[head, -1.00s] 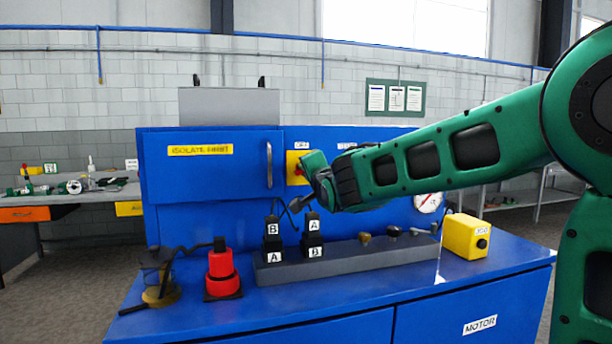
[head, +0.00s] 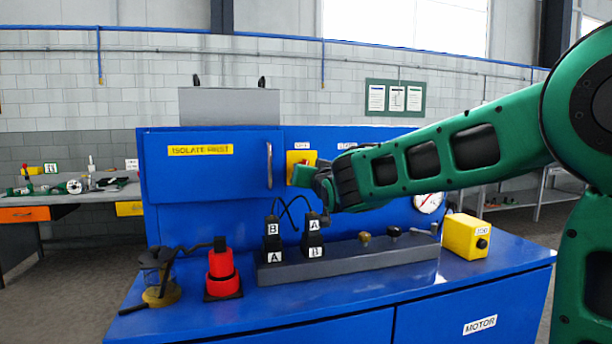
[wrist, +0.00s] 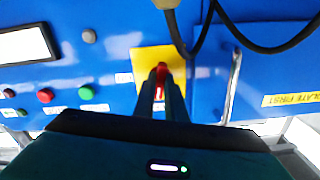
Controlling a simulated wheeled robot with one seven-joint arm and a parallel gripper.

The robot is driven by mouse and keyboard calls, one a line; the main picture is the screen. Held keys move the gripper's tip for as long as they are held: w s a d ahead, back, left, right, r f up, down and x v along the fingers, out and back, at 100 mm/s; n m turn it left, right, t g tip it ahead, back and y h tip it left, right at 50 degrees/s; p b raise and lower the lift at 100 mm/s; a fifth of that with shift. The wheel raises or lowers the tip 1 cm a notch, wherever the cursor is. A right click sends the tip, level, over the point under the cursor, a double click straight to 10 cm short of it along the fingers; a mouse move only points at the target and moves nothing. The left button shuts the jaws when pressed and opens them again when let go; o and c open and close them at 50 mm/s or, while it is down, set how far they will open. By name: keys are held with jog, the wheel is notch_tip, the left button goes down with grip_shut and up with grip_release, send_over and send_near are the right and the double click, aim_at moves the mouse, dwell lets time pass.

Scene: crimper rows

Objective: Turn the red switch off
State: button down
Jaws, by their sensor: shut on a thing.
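The red switch (wrist: 161,70) sits on a yellow plate (wrist: 146,60) on the blue panel. In the wrist view, my gripper (wrist: 161,88) has its two fingers closed on the switch, whose red end shows between and past the fingertips. In the head view, my gripper (head: 306,175) is in front of the lower part of the yellow plate (head: 298,158) and hides the switch. The position of the switch handle cannot be read from the head view.
A cabinet door with a handle (head: 269,165) is left of the plate. A black cable (wrist: 212,20) runs close to my gripper. Below are lettered black plugs (head: 313,222) on a grey rail (head: 345,259), a red-and-black device (head: 222,270) and a yellow box (head: 464,236).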

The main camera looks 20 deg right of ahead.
jog(key=shift+f+n, duration=0.4)
jog(key=shift+n, duration=0.8)
jog(key=c, duration=1.8)
grip_release()
jog(key=shift+c, duration=0.2)
jog(key=shift+o, duration=0.2)
jog(key=shift+r, duration=0.2)
jog(key=s, duration=1)
jog(key=shift+s, duration=0.35)
